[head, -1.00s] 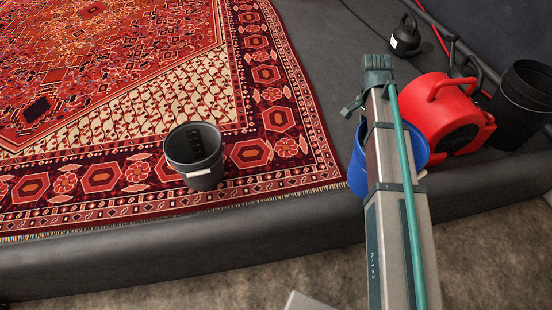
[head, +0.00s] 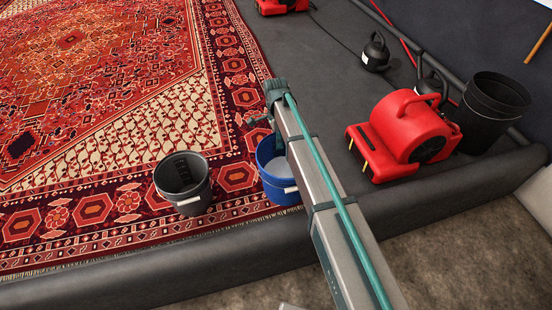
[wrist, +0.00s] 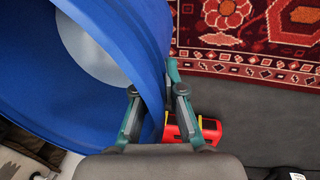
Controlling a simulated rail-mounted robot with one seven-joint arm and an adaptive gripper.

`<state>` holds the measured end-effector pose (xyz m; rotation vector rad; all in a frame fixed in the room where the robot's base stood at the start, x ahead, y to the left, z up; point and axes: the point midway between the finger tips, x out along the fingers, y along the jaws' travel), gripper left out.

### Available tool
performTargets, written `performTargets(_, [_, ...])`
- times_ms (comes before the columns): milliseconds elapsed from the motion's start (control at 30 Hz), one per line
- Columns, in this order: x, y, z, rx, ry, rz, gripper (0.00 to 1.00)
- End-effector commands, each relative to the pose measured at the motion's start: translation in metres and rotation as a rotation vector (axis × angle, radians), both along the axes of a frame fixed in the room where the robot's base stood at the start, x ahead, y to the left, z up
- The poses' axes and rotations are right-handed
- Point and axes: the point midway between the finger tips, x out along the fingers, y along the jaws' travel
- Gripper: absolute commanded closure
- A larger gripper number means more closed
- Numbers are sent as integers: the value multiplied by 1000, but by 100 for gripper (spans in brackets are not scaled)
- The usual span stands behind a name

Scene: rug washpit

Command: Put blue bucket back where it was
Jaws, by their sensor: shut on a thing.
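The blue bucket (head: 270,188) shows in the head view over the right border of the patterned rug (head: 100,155), partly behind my arm. A pale round surface shows inside it. In the wrist view, its blue wall (wrist: 40,100) fills the left side. My gripper (wrist: 157,95) is shut on the bucket's rim, one finger on each side of the wall. My fingers are hidden in the head view. I cannot tell whether the bucket's base touches the rug.
A dark grey bucket (head: 183,186) stands on the rug close to the left. A red blower (head: 405,135) and a black bin (head: 490,112) stand to the right. A low padded dark edge (head: 230,268) runs along the front. Dark floor between rug and blower is clear.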

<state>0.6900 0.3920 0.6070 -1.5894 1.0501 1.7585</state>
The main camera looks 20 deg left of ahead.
Motion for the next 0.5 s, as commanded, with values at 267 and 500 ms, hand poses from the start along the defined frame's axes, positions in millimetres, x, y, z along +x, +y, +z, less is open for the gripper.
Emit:
performTargets(267, [26,25,-12,-2,2,0,100])
performTargets(500, [53,52,-29,-2,2,0,100])
